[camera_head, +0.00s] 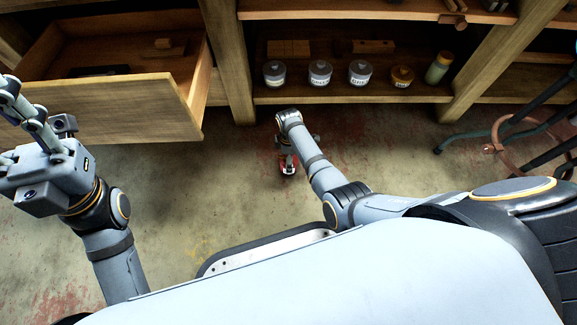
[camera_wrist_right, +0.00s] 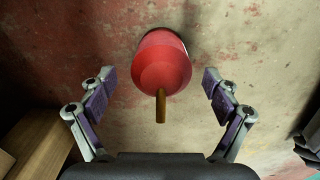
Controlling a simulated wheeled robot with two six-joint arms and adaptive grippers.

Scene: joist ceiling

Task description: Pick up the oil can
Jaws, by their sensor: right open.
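The red oil can (camera_wrist_right: 162,62), with a rounded body and a short brass-coloured spout, is on the worn floor in the right wrist view. In the right wrist view my right gripper (camera_wrist_right: 160,80) is open, with one finger on each side of the can and visible gaps between. My left gripper (camera_head: 22,105) is raised at the far left, away from the can; its opening is unclear.
An open wooden drawer (camera_head: 110,108) juts out at the upper left. A wooden shelf (camera_head: 350,95) with several lidded jars (camera_head: 320,72) stands ahead. Green metal legs (camera_head: 520,118) are at the right. The floor (camera_head: 190,205) left of my right arm is clear.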

